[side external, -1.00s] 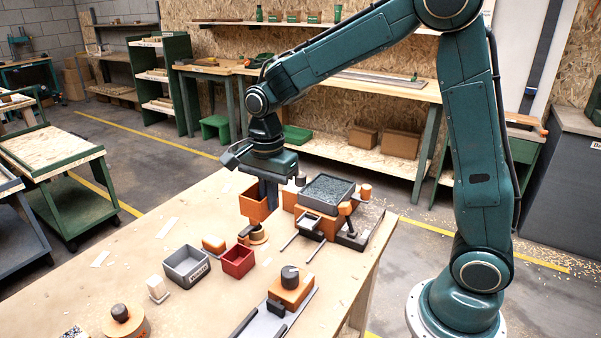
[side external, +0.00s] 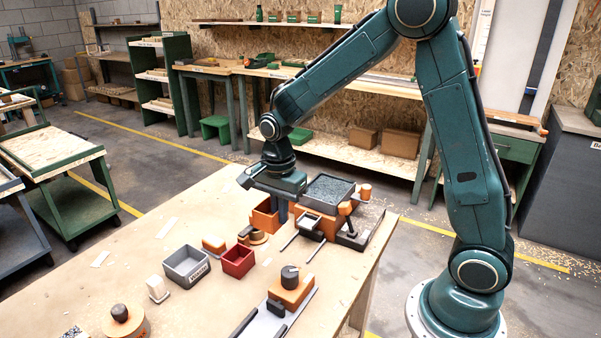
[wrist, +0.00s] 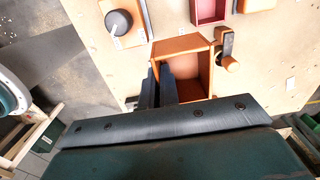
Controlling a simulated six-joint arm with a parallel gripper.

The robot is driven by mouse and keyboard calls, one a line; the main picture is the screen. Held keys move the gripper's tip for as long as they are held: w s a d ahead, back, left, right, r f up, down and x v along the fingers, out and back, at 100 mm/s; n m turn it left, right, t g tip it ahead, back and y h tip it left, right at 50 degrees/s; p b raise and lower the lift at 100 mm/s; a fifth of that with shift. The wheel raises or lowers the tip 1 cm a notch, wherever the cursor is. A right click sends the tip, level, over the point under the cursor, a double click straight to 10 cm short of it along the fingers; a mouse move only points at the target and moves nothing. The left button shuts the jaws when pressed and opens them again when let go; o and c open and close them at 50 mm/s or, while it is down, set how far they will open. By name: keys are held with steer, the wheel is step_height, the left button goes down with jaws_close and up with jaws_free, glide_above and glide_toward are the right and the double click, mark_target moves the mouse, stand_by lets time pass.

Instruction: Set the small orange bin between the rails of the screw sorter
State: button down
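The small orange bin (side external: 263,219) is open-topped and upright, and it also shows in the wrist view (wrist: 186,46). My gripper (side external: 280,212) points down and is shut on one wall of the bin; its dark fingers (wrist: 157,90) cover that wall in the wrist view. The screw sorter (side external: 318,225) stands just right of the bin, with a grey tray of screws (side external: 328,188) on top. Its two thin rails (side external: 289,242) reach out over the table toward the front left. The bin is behind and left of the rails. I cannot tell if it touches the table.
A red bin (side external: 238,262) and a grey bin (side external: 186,266) stand in front of the orange bin. An orange block with a black knob (side external: 290,286) sits nearer the front. The table's left part (side external: 150,215) is mostly clear.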

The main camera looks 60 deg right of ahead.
steer(key=s+d+f, duration=0.2)
steer(key=d+f, duration=0.3)
steer(key=f, duration=0.3)
steer(key=shift+s+f, duration=0.2)
steer(key=shift+s, duration=0.05)
steer(key=shift+f, duration=0.25)
steer(key=shift+f, duration=2.45)
steer(key=shift+f, duration=0.2)
steer(key=c, duration=1.6)
jaws_free()
steer(key=shift+r, duration=0.15)
